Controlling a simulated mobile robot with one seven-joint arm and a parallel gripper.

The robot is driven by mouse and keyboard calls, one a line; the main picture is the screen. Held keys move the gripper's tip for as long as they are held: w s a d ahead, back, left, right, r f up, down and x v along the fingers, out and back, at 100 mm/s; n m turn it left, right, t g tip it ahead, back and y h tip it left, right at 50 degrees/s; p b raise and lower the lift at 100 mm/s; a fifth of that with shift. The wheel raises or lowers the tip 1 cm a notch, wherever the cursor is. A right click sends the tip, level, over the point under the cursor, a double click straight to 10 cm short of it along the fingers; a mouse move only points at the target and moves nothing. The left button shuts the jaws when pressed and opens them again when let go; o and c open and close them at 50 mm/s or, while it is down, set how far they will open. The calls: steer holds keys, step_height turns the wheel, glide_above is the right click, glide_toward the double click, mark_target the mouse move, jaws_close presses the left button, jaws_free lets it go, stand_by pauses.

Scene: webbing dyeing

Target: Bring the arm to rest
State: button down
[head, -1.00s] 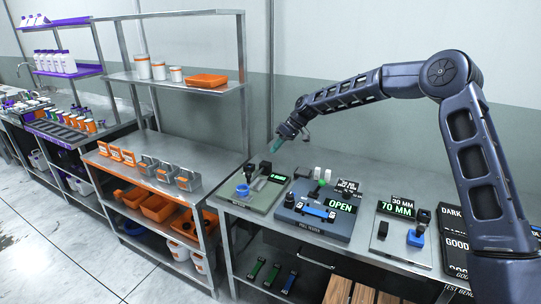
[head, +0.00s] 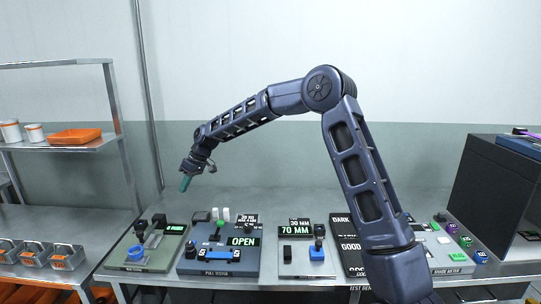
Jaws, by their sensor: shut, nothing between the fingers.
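My gripper (head: 185,183) hangs at the end of my arm in the head view, pointing down, with its green fingertips together and nothing seen between them. It is in the air above the back of the steel bench (head: 285,201), up and left of the pull tester (head: 218,262), and apart from everything. My arm rises at the right, bends at a high elbow and reaches left.
The pull tester's display (head: 243,241) reads OPEN. Left of it is a green-grey device (head: 150,262); right is a plate with a 70 MM display (head: 294,230). A dark cabinet (head: 490,190) stands far right. A shelf holds an orange tray (head: 76,136) at left.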

steer(key=s+d+r+m+t+h, duration=0.15)
steer(key=d+r, duration=0.35)
steer(key=d, duration=0.8)
steer(key=s+d+r+m+t+h, duration=0.1)
steer(key=s+d+r+m+t, duration=0.2)
steer(key=d, duration=1)
steer(key=d+r+m+t+h, duration=0.1)
steer(key=d+r+m, duration=0.35)
steer(key=d, duration=0.85)
steer(key=s+d+m+t+h, duration=0.1)
steer(key=s+d+m, duration=0.5)
steer(key=s+d, duration=1.5)
steer(key=d+t, duration=0.1)
steer(key=d, duration=0.2)
steer(key=shift+f+h, duration=0.3)
steer(key=shift+h, duration=0.05)
